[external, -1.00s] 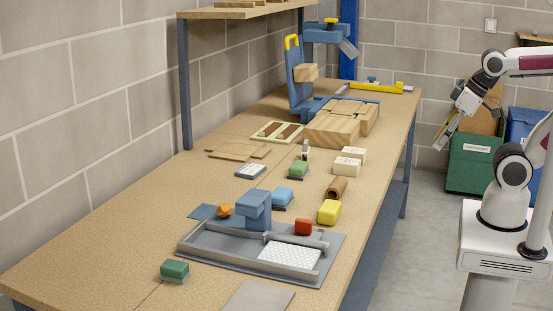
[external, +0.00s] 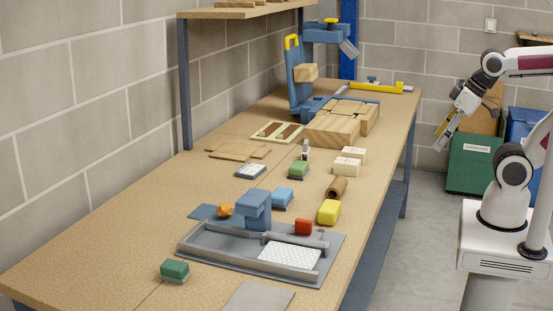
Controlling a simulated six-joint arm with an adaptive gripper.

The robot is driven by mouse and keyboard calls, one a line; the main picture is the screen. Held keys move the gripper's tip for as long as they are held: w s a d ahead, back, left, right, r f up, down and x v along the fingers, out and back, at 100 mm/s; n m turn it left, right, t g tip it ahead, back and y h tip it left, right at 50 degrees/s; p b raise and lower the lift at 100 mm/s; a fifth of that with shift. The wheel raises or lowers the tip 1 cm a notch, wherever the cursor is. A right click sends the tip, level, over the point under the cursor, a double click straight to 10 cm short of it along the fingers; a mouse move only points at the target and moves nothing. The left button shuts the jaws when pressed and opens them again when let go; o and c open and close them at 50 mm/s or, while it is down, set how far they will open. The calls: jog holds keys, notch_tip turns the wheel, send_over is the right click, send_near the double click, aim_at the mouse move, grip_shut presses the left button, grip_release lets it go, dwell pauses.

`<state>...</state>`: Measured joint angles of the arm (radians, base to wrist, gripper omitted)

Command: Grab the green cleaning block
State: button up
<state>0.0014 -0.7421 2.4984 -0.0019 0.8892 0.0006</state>
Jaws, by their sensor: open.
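Two green blocks are on the workbench (external: 110,235). A dark green block (external: 175,270) with a paler lower layer sits near the front left edge, left of the grey tray. A lighter green block (external: 299,168) on a dark base sits mid-bench, behind a blue block. I cannot tell from looks alone which one is the cleaning block. My gripper (external: 440,142) is open and empty. It hangs in the air right of the bench, well apart from both green blocks.
A grey tray (external: 205,254) with a blue machine (external: 254,208) fills the near bench. A yellow block (external: 329,211), a red block (external: 303,227), a blue block (external: 283,196) and a brown tube (external: 337,188) stand around it. Wooden blocks (external: 333,129) and a blue drill-like stand (external: 297,80) are farther back.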

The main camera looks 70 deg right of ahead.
jog(key=w+d+f+t, duration=0.2)
jog(key=w+d+f, duration=0.1)
jog(key=w, duration=0.8)
jog(key=w+d+f+t+h, duration=0.1)
jog(key=w+d+f+t, duration=0.1)
jog(key=w, duration=0.9)
jog(key=w+d+f+t, duration=0.2)
jog(key=w+d+f, duration=0.1)
jog(key=w, duration=0.8)
jog(key=t+y, duration=0.1)
jog(key=t, duration=0.1)
send_near(296, 165)
jog(key=shift+w+d+r, duration=0.15)
jog(key=shift+w+r, duration=0.1)
jog(key=shift+w, duration=0.35)
jog(key=shift+w+f, duration=0.25)
jog(key=shift+f, duration=0.2)
jog(key=shift+w, duration=0.15)
jog(key=shift+x, duration=1.2)
jog(key=shift+d+f, duration=0.1)
jog(key=shift+f, duration=0.05)
